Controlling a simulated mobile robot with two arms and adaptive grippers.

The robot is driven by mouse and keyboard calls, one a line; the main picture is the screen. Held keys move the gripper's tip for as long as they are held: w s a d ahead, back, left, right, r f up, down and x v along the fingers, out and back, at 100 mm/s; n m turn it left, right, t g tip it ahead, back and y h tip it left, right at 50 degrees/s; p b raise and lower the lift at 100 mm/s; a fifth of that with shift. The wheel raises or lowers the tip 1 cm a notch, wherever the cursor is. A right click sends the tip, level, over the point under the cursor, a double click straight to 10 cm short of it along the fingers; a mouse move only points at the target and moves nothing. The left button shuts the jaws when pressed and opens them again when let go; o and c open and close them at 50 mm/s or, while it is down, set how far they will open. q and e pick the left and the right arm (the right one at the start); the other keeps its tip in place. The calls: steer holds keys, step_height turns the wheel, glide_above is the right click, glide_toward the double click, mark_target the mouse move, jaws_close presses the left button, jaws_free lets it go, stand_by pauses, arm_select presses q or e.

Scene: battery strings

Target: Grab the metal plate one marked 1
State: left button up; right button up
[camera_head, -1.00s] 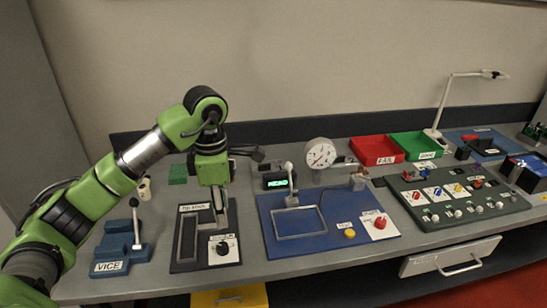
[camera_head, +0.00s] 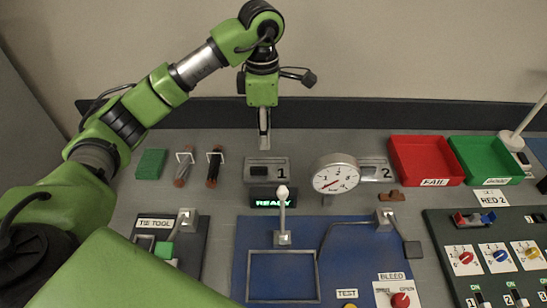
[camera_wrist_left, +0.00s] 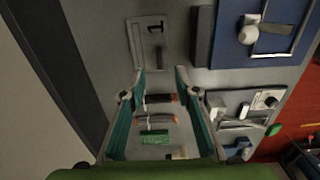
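Metal plate one (camera_head: 266,171), a flat grey plate marked 1 with a dark slot, lies at the back of the bench behind the READY display. It also shows near the top of the left wrist view (camera_wrist_left: 150,42). My left gripper (camera_head: 264,146) hangs just above and behind the plate, pointing down, in the head view. In the left wrist view its two fingers (camera_wrist_left: 160,75) are spread with nothing between the tips, and the plate lies beyond them. Whether a fingertip touches the plate cannot be told. My right gripper is not in view.
A round gauge (camera_head: 336,174) partly covers a second plate marked 2 (camera_head: 378,170). The blue board (camera_head: 262,236) with an upright lever stands in front. A red bin (camera_head: 426,160) is right.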

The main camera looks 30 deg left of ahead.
arm_select(q)
steer(key=p, duration=0.1)
glide_above(266, 167)
steer(key=f, duration=0.4)
steer(key=s+f, duration=0.1)
steer(key=f, duration=0.2)
steer(key=shift+w+f+p, duration=0.2)
steer(key=shift+f+p, duration=0.2)
steer(key=shift+f, duration=0.15)
step_height(266, 167, down, 4)
steer(key=shift+w+f+p, duration=0.15)
steer(key=shift+p, duration=0.95)
steer(key=shift+a+f, duration=0.1)
steer(key=shift+f, duration=0.15)
jaws_close()
steer(key=shift+w, duration=0.1)
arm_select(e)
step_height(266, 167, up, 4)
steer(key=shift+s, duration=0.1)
